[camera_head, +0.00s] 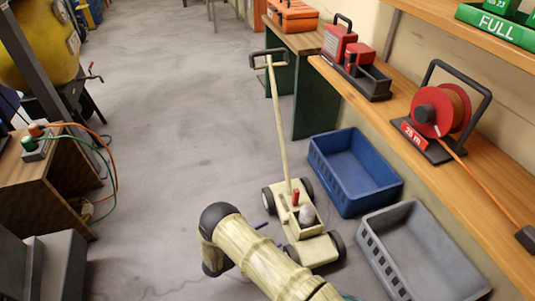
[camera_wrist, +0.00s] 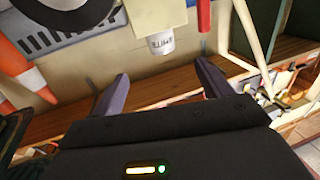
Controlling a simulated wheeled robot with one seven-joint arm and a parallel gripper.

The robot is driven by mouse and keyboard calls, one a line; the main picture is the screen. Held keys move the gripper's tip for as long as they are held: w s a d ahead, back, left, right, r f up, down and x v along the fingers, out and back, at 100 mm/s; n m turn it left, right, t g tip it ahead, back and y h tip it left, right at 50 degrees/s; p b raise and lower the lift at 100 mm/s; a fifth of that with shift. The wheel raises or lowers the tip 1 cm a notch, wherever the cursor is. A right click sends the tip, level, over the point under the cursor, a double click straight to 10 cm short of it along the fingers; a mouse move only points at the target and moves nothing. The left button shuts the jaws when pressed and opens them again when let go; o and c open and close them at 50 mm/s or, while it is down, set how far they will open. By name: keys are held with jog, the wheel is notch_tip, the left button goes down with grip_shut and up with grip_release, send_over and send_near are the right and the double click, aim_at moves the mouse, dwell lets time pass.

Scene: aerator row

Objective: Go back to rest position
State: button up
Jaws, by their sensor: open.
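My gripper (camera_wrist: 156,84) shows in the wrist view with its two dark fingers spread apart and nothing between them. Beyond the fingers are a wooden shelf edge (camera_wrist: 60,122) and a white cup-like item (camera_wrist: 160,40) with lettering. A cream wheeled cart (camera_head: 312,250) with a long upright handle stands on the floor just right of my arm. It carries a red item (camera_head: 295,197) and a white item (camera_head: 306,215).
A blue crate (camera_head: 345,200) and a grey crate (camera_head: 365,240) lie on the floor at right, below a wooden shelf (camera_head: 395,104) with a red cable reel (camera_head: 430,110). A wooden cabinet (camera_head: 22,190) with cables stands at left. The floor (camera_head: 180,110) ahead is clear.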

jog(key=w+r+n+t+y+p, duration=0.15)
jog(key=w+r+y+p, duration=0.3)
jog(key=w+r, duration=0.5)
jog(key=w+r+n+y+p, duration=0.25)
jog(key=w+r+y, duration=0.4)
jog(key=r, duration=0.65)
jog(key=s+d+r+n+g+y+p, duration=0.2)
jog(key=s+d+r+y+p, duration=0.15)
jog(key=r, duration=0.55)
jog(key=s+d+r+n+g+y+p, duration=0.1)
jog(key=s+d+r+n+y+p, duration=0.2)
jog(key=r, duration=0.6)
jog(key=s+d+r+n+g+h+p, duration=0.1)
jog(key=s+d+r+g, duration=0.15)
jog(key=s, duration=0.45)
jog(key=s+d+r+n+g+p, duration=0.1)
jog(key=s+d+r+p, duration=0.2)
jog(key=s, duration=0.4)
jog(key=s+d+r+n+g+h, duration=0.1)
jog(key=s+d+r, duration=0.25)
jog(key=s, duration=0.35)
notch_tip(320, 180, up, 38)
jog(key=p, duration=3.7)
jog(key=shift+s+a+g+p, duration=0.25)
jog(key=shift+s+g+p, duration=0.05)
jog(key=shift+p, duration=0.05)
jog(key=shift+r, duration=0.1)
